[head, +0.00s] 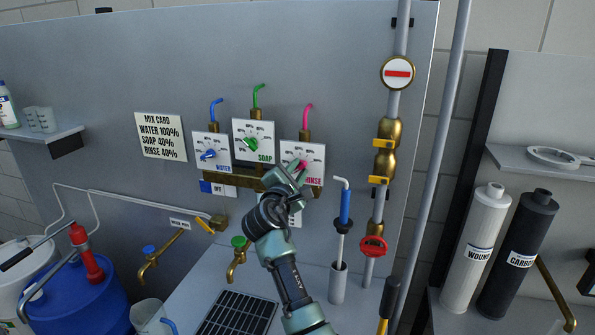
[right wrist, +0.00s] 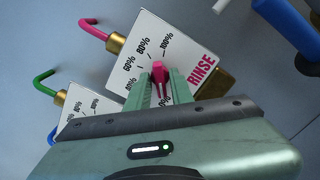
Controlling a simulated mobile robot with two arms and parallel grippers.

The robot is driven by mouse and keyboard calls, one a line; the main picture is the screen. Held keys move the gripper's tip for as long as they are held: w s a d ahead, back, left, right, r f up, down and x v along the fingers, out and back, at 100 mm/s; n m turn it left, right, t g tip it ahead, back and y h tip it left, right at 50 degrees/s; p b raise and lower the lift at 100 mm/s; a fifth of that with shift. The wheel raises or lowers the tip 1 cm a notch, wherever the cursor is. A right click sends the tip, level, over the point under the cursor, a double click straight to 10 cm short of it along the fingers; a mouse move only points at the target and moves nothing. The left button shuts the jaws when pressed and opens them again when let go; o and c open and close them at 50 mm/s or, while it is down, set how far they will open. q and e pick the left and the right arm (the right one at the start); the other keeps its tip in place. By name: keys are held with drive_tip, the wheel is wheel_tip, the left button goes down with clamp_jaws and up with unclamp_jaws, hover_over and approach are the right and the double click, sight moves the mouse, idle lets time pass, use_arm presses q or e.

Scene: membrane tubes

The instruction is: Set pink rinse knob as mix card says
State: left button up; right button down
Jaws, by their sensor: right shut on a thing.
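The mix card (head: 161,136) on the grey panel reads WATER 100%, SOAP 40%, RINSE 40%. The white rinse dial plate (head: 315,153) is the rightmost of three, below a pink hose. My right gripper (head: 289,178) is at this plate, shut on the pink rinse knob (head: 301,164). In the right wrist view the pink knob (right wrist: 158,72) sits between the two green fingers (right wrist: 156,88), in front of the rinse plate (right wrist: 180,50). The fingers hide part of the knob and scale, so I cannot tell which mark it points to. My left gripper is out of view.
The soap dial (head: 253,140) and water dial (head: 210,148) are close on the left. A blue-handled wand (head: 345,207) and a brass pipe with a red valve wheel (head: 373,246) stand close on the right. Brass taps are below.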

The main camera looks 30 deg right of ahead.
drive_tip(key=m+b, duration=1.1)
drive_tip(key=m, duration=0.1)
drive_tip(key=shift+f+m, duration=0.1)
drive_tip(key=shift+m, duration=0.2)
drive_tip(key=shift+m+b, duration=1)
drive_tip(key=shift+m, duration=0.5)
drive_tip(key=shift+r, duration=0.2)
drive_tip(key=c, duration=1.6)
unclamp_jaws()
drive_tip(key=shift+c, duration=0.2)
drive_tip(key=shift+o, duration=0.8)
drive_tip(key=shift+f, duration=0.1)
